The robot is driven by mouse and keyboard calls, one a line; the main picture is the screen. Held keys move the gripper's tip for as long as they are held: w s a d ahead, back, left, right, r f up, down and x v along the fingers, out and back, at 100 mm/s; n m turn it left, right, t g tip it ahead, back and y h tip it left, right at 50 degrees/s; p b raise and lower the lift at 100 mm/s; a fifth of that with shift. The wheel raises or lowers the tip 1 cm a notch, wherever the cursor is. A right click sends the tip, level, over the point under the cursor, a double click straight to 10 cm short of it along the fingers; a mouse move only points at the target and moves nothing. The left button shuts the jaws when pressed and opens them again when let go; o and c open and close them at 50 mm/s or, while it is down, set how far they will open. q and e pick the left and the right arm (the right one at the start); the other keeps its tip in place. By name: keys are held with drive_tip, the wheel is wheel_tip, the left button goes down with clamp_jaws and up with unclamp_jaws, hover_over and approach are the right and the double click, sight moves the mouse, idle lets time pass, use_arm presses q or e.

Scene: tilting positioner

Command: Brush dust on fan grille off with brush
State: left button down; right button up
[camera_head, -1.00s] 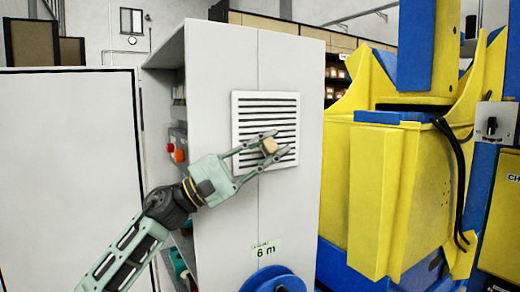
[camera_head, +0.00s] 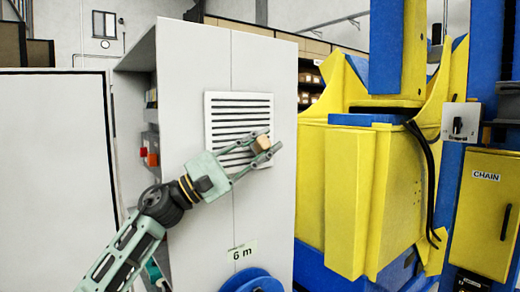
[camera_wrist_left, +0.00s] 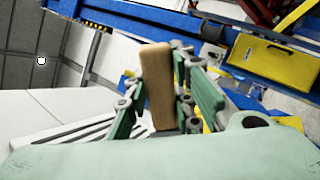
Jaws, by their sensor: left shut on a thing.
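The fan grille (camera_head: 226,108) is a white square panel with dark horizontal slots on the front of the grey cabinet. My left gripper (camera_head: 262,146) is shut on the brush, whose tan wooden block (camera_head: 264,143) shows between the fingers, over the lower right part of the grille. In the left wrist view the brush (camera_wrist_left: 157,85) stands between the green fingers, and the grille's slots (camera_wrist_left: 85,135) lie to its left. The bristles are hidden, and I cannot tell whether they touch the grille. I cannot make out dust. My right gripper is not in view.
The grey cabinet (camera_head: 262,205) has a "6 m" label and a blue reel (camera_head: 255,282) at its foot. A white panel (camera_head: 55,180) stands at left. The yellow and blue positioner (camera_head: 345,190) and a yellow CHAIN box (camera_head: 487,205) stand at right.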

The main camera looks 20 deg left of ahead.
use_arm(q)
drive_tip(key=shift+s+a+f+b, duration=0.15)
drive_tip(key=shift+s+a+b, duration=0.4)
drive_tip(key=shift+b, duration=0.1)
drive_tip(key=s+a+b, duration=0.6)
drive_tip(key=s, duration=0.2)
drive_tip(key=shift+r, duration=0.2)
idle(0.4)
